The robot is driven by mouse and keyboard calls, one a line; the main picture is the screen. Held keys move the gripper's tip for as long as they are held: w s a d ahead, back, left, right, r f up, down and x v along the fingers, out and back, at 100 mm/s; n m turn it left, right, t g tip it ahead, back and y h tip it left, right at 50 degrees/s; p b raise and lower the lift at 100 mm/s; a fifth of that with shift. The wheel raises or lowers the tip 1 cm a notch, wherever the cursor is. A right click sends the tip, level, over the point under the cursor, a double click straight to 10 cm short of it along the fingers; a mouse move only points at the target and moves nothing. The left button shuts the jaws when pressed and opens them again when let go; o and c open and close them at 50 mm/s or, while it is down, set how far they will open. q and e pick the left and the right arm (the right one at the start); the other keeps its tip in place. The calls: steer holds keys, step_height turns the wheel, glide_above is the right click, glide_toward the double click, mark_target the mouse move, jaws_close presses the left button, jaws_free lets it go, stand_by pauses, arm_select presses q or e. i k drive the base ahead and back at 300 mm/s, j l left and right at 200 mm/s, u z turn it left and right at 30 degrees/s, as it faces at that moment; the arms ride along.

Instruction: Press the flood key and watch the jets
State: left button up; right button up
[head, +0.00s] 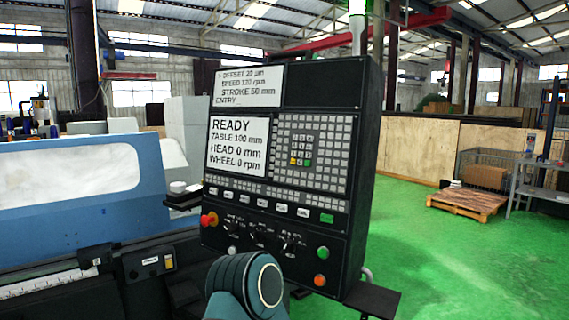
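The black control panel (284,170) stands upright in the middle of the head view. Its lower screen (237,146) reads READY, TABLE 100 mm, HEAD 0 mm, WHEEL 0 rpm. Its upper screen (248,86) shows offset, speed and stroke lines. A row of small labelled keys (262,202) runs below the keypad, mostly white with a green key (327,218) at the right end. The labels are too small to read, so I cannot tell which is flood. No jets are visible. Neither gripper is in view; a rounded blue-grey joint of mine shows at the bottom centre.
A red emergency stop knob (209,219), a green button (322,253) and an orange button (320,280) sit low on the panel. The blue grinder cover (80,215) with a pale window is at left. Green floor (450,270) is open at right, before a pallet (466,203).

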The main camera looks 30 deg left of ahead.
mark_target(244, 198)
steer(key=u, duration=1.35)
